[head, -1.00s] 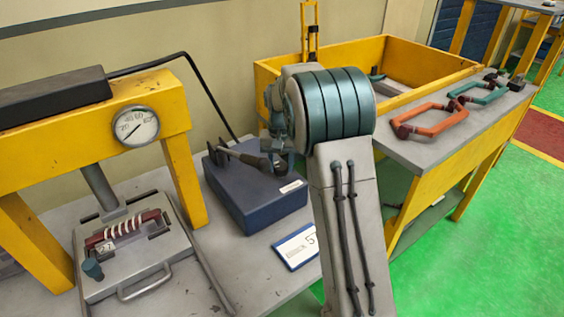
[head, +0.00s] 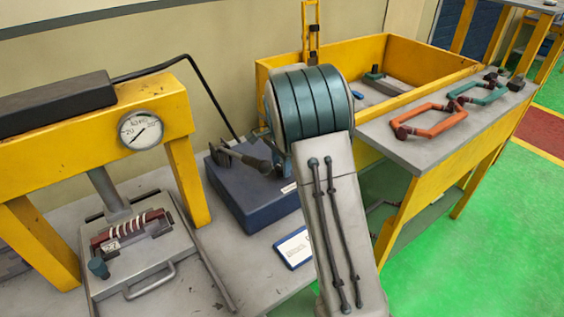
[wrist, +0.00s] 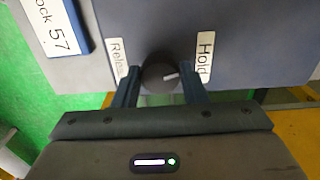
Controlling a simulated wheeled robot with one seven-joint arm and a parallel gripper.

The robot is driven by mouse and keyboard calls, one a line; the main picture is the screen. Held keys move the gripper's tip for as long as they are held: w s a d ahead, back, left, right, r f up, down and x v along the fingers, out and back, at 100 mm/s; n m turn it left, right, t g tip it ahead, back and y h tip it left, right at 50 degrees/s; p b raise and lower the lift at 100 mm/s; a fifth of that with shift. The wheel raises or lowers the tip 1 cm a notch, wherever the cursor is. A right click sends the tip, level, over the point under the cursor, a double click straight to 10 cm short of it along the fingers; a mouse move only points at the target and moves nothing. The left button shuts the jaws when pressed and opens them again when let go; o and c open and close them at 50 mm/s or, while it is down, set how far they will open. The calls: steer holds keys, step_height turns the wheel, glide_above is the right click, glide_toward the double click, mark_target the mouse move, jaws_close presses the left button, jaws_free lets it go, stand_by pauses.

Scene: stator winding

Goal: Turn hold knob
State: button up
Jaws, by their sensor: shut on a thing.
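The dark round hold knob (wrist: 158,74) sits on the face of the blue-grey box (wrist: 225,28) in the wrist view. My gripper (wrist: 160,76) is shut on the knob, one finger on each side. In the head view the blue box (head: 252,205) stands on the grey bench. My arm hides the gripper and the knob there.
A yellow press frame (head: 178,103) with a gauge (head: 141,130) stands left, over a plate holding a wound red-brown coil (head: 130,228). A dark lever (head: 240,158) is on the box. A placard (head: 293,248) lies beside it. Orange (head: 432,122) and green coils (head: 478,94) lie right.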

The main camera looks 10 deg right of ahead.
steer(key=shift+w+r+m+p, duration=0.15)
steer(key=shift+m+p, duration=0.25)
steer(key=shift+m, duration=1.2)
steer(key=o, duration=1)
steer(key=shift+c, duration=0.2)
step_height(320, 180, up, 14)
steer(key=shift+f+b, duration=0.2)
steer(key=shift+b, duration=0.1)
